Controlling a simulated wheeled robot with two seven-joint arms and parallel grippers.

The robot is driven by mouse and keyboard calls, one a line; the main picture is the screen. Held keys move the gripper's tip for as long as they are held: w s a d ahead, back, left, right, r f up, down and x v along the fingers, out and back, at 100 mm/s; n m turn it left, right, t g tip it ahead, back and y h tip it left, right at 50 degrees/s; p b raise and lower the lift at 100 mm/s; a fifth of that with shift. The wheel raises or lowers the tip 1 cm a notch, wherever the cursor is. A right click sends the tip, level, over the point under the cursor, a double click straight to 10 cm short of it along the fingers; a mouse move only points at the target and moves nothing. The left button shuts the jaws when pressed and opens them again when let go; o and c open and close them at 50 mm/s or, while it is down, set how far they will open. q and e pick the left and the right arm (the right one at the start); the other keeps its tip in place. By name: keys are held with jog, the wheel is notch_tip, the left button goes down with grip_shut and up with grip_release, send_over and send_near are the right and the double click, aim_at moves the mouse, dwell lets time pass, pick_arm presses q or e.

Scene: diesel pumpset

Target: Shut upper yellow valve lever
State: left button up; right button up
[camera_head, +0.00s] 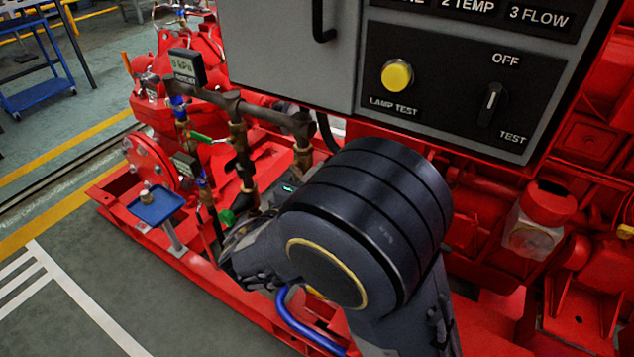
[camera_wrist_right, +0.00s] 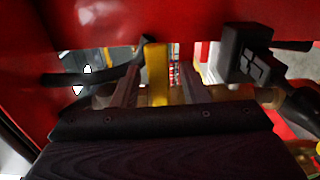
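In the right wrist view a flat yellow lever (camera_wrist_right: 157,75) stands upright between the two fingers of my right gripper (camera_wrist_right: 159,84). The fingers are apart, with a visible gap on each side of the lever. The lever's lower end is hidden behind the gripper body. I cannot tell whether this is the upper lever. In the head view my right arm's large dark joint covers the place where the gripper works, and no yellow lever shows clearly there. My left gripper is not in view.
A brass pipe (camera_wrist_right: 266,96) and a dark block (camera_wrist_right: 243,53) lie right of the fingers; a black hose (camera_wrist_right: 92,78) lies left. Red metal crosses above. In the head view a grey control box (camera_head: 285,50) overhangs my arm. Open floor (camera_head: 130,290) lies left of the red base.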

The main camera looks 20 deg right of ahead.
jog(key=v, duration=0.7)
jog(key=shift+s+a+p, duration=0.25)
jog(key=shift+a+p, duration=0.1)
jog(key=shift+p, duration=0.05)
